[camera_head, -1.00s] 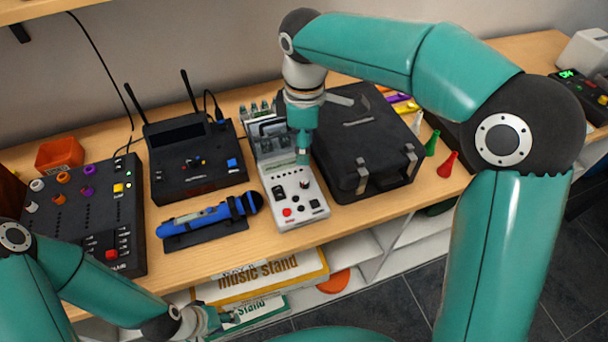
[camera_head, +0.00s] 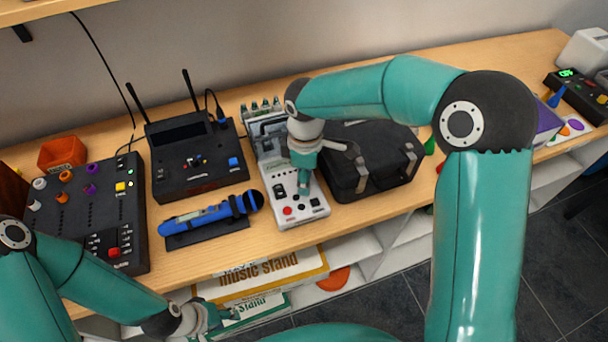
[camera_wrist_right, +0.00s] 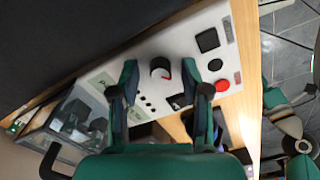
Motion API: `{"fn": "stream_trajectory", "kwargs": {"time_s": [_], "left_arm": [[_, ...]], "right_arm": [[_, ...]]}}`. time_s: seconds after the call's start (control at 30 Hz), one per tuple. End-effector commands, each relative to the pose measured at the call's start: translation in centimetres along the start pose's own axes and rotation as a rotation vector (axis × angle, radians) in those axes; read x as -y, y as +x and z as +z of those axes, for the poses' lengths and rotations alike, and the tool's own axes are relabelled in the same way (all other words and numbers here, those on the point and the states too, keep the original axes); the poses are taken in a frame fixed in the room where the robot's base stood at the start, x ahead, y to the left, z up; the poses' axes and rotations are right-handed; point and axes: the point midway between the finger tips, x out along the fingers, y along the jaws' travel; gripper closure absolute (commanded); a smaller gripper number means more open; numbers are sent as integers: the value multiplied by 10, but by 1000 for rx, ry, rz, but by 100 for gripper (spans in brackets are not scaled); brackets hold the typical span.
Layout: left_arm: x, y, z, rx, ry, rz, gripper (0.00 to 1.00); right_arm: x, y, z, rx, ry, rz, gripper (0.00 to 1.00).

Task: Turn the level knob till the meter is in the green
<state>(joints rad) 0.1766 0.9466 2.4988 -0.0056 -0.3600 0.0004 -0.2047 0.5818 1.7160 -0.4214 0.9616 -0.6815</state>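A white instrument (camera_head: 290,215) lies on the wooden bench, with red and black buttons on its near part. In the right wrist view a round knob (camera_wrist_right: 160,68) with a dark cap and a red mark sits on its white panel (camera_wrist_right: 150,48). My right gripper (camera_head: 303,188) is above the panel. In its wrist view the gripper (camera_wrist_right: 160,76) is open, with one finger on each side of the knob and gaps visible; contact is not shown. A clear, grey-framed housing (camera_wrist_right: 75,115) stands at the instrument's far end; no meter reading is legible. My left gripper (camera_head: 212,318) is low, before the bench; its fingers are unclear.
A black case (camera_head: 365,165) stands close to the right of the instrument. A blue microphone (camera_head: 210,216) on a dark stand, a black receiver with antennas (camera_head: 195,165) and a mixer (camera_head: 90,215) are to the left. Boxes (camera_head: 265,280) lie on the shelf below.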

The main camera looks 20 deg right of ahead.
Motion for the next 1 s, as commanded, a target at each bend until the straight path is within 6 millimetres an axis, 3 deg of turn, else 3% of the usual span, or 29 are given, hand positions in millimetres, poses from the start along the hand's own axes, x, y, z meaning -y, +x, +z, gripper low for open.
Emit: {"fn": "stream_trajectory", "kwargs": {"time_s": [0.03, 0.27, 0.67, 1.0], "left_arm": [[0, 0, 0, 0, 0, 0, 60], [0, 0, 0, 0, 0, 0, 60], [1, 4, 0, 0, 0, 0, 60], [6, 17, 0, 0, 0, 0, 60]], "right_arm": [[0, 0, 0, 0, 0, 0, 63], [0, 0, 0, 0, 0, 0, 100], [-1, 0, 0, -1, 41, 2, 100], [-1, 1, 0, -1, 247, 4, 100]]}}
